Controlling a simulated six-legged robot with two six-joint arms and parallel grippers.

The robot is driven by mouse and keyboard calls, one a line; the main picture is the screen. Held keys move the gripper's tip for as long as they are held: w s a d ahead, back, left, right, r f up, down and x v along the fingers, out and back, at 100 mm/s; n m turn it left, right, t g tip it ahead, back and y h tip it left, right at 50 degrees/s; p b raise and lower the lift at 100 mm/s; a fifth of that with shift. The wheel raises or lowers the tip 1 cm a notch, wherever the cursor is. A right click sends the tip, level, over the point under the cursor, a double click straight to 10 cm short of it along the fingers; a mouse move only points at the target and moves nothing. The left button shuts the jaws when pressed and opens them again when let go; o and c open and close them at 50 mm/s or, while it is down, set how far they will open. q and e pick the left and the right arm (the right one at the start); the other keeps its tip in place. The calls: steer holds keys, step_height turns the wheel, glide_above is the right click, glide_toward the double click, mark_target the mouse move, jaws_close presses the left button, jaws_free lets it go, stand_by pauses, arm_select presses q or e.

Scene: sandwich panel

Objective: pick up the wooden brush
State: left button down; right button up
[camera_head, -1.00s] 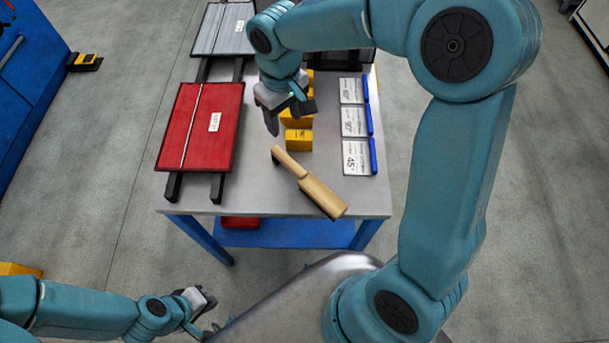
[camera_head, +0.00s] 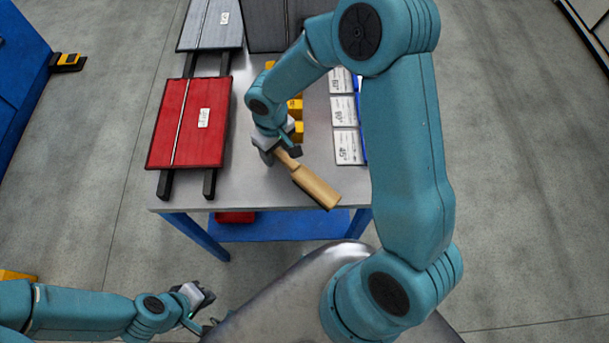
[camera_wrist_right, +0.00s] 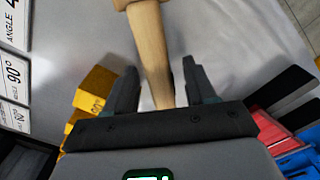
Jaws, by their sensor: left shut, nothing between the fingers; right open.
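The wooden brush (camera_head: 315,186) lies on the grey table, slanting from the middle toward the front edge. Its thick end is nearest the edge and its thinner handle points back. My right gripper (camera_head: 278,155) is down at the handle end. In the right wrist view the open fingers (camera_wrist_right: 166,82) stand one on each side of the brush handle (camera_wrist_right: 150,45), with visible gaps. The handle's far end is hidden behind the gripper body. My left gripper (camera_head: 208,305) is shut and empty, low at the front left, away from the table.
A red panel (camera_head: 190,122) lies on dark rails at the table's left. Yellow blocks (camera_head: 297,110) stand behind the gripper; they also show in the wrist view (camera_wrist_right: 95,90). White angle cards (camera_head: 347,146) lie to the right. The table (camera_head: 240,190) is clear left of the brush.

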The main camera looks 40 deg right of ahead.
steer(key=shift+f, duration=0.5)
steer(key=shift+c, duration=0.3)
jaws_close()
steer(key=shift+r, duration=0.15)
